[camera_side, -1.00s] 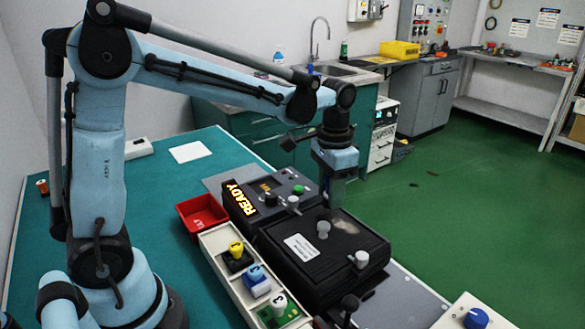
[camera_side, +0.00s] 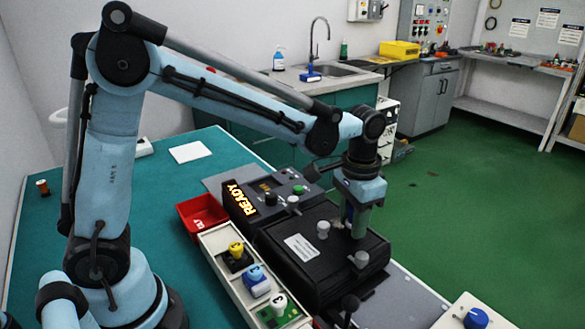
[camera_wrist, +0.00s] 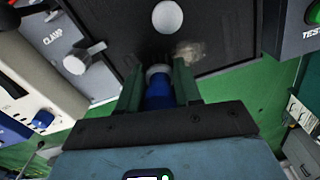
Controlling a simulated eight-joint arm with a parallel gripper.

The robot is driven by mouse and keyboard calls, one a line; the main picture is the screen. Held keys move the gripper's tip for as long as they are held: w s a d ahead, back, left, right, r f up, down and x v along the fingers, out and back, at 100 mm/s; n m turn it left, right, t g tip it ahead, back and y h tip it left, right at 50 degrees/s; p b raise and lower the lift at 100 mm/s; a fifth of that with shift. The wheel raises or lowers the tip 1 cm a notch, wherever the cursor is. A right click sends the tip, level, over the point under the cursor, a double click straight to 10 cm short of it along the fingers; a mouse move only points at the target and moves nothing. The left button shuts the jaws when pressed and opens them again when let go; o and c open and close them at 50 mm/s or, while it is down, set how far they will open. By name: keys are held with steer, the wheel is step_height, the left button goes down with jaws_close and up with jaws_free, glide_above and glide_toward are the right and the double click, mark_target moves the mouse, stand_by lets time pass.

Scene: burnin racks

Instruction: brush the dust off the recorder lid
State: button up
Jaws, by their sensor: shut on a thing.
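The recorder lid (camera_side: 285,262) is a black flat lid with a white label and a pale knob (camera_side: 323,229) on top. In the wrist view the lid (camera_wrist: 115,22) fills the top, with a pale dusty smear (camera_wrist: 188,52) right of the fingertips. My gripper (camera_side: 356,222) is over the lid's right rear part and hides the smear in the side view. It is shut on a blue-handled brush (camera_wrist: 158,92) with a grey collar; its bristles are hard to make out. I cannot tell whether the brush touches the lid.
A grey clamp knob (camera_side: 361,259) stands at the lid's front right edge. Behind the lid is a control box (camera_side: 268,190) showing READY. A red bin (camera_side: 203,217) and a white tray (camera_side: 220,262) with coloured knobbed modules lie left. The green bench (camera_side: 130,205) is mostly clear.

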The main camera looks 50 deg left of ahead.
mark_target(330, 217)
steer(key=shift+d, duration=0.5)
steer(key=shift+a, duration=3.65)
steer(key=shift+a+r, duration=0.1)
steer(key=shift+a, duration=0.15)
step_height(330, 217, up, 8)
steer(key=shift+f, duration=0.2)
